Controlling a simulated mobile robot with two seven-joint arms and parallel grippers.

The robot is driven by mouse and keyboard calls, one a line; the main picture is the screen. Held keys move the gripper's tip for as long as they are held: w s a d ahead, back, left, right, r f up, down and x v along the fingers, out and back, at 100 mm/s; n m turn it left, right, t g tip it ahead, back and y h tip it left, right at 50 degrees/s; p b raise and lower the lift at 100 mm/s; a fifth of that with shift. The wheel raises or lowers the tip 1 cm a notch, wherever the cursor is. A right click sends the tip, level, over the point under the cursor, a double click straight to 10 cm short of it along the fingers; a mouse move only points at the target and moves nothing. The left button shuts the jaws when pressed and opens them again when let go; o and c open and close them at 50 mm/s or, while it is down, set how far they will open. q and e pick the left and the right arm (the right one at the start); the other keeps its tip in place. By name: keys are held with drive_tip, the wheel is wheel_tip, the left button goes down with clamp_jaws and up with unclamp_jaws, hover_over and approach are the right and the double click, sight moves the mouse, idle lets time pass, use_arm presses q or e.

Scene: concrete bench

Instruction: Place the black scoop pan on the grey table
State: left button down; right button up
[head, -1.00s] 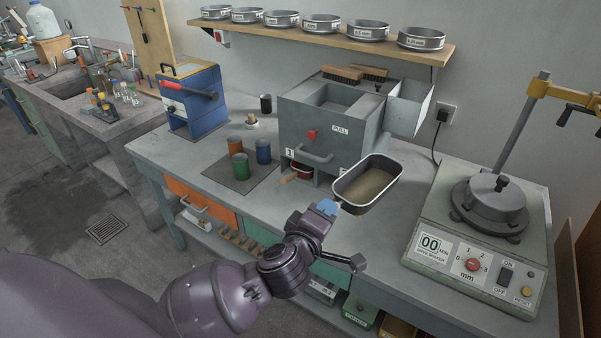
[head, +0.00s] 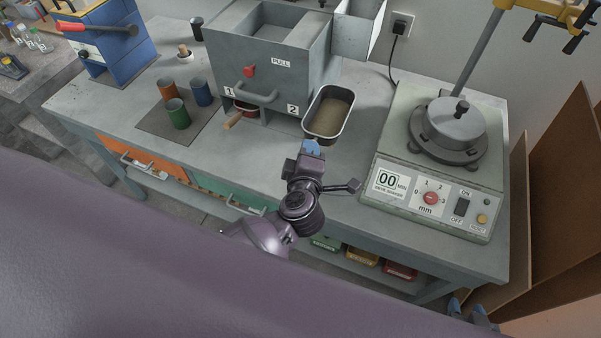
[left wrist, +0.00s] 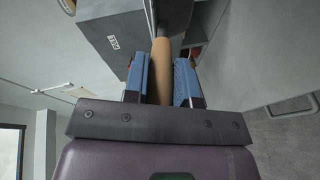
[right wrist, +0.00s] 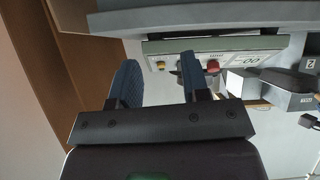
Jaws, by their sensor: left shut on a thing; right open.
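The black scoop pan (head: 313,128), with sandy material inside, is at the front right corner of the grey splitter box, over the grey table (head: 260,150). I cannot tell whether its base touches the tabletop. My left gripper (head: 311,147) is at the pan's near end, shut on its wooden handle (left wrist: 161,72), which lies between the blue fingertips in the left wrist view. The pan's dark body (left wrist: 174,14) shows only partly there. My right gripper (head: 470,311) is at the lower right, apart from the pan; its blue fingers (right wrist: 160,85) are open and empty.
The splitter box (head: 268,65) stands left of the pan, with a red pan (head: 244,108) in its bay. A sieve shaker (head: 435,180) stands to the right. Coloured cups (head: 178,114) stand on a dark mat. Bare tabletop lies in front of the box.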

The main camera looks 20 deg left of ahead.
use_arm(q)
wheel_tip(320, 180, down, 13)
drive_tip(key=shift+w+f+b, duration=0.1)
drive_tip(key=shift+b, duration=1.15)
drive_tip(key=shift+f, duration=0.15)
drive_tip(key=c, duration=0.9)
unclamp_jaws()
drive_tip(key=v, duration=1.2)
